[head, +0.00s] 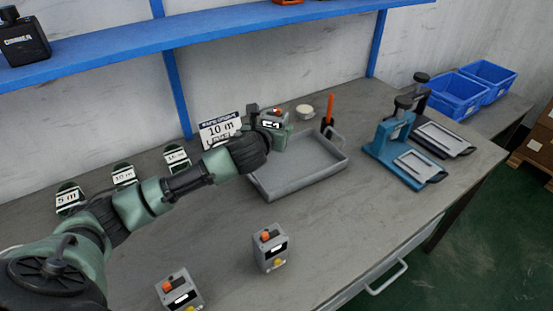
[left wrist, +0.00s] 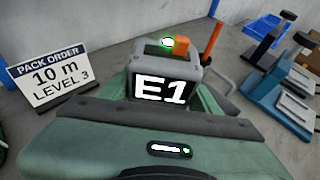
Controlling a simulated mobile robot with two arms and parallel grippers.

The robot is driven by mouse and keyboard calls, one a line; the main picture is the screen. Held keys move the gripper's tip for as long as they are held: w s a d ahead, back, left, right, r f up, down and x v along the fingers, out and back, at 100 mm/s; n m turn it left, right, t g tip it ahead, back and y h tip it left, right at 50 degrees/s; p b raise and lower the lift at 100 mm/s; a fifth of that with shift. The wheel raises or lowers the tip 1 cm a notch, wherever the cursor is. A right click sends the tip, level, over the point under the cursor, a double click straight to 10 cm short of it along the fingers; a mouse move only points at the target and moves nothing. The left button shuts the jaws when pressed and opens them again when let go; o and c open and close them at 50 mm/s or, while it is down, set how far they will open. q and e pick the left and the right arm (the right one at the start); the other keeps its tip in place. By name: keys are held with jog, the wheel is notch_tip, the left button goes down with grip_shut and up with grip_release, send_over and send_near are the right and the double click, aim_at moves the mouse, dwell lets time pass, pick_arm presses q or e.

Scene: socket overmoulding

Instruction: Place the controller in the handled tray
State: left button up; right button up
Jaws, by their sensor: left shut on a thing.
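My left gripper (head: 275,130) is shut on a grey controller (head: 271,117) with an orange button. In the left wrist view the controller (left wrist: 163,87) shows a black display reading "E1" and a lit green lamp. The gripper body (left wrist: 165,140) covers its lower part. The handled tray (head: 290,177) is grey, shallow and looks empty, though my arm hides part of its left side. The held controller appears over the tray's far left edge; its height above it is hard to tell. My right gripper is not in view.
Two other controllers, one (head: 270,248) at front centre and one (head: 180,291) front left, stand on the bench. A "PACK ORDER 10 m LEVEL 3" sign (head: 220,129) stands behind my arm. Labelled coils (head: 124,175) are left. Blue press (head: 392,138) and an orange-handled tool (head: 329,112) are right.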

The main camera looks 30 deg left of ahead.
pick_arm(q)
notch_tip(320, 180, down, 11)
jog(key=shift+r+b, duration=0.2)
jog(key=shift+b, duration=0.35)
jog(key=shift+f, duration=0.15)
jog(key=o, duration=1.5)
jog(key=shift+c, duration=0.2)
jog(key=shift+r, duration=0.2)
jog(key=v, duration=1.2)
jog(key=shift+p, duration=0.35)
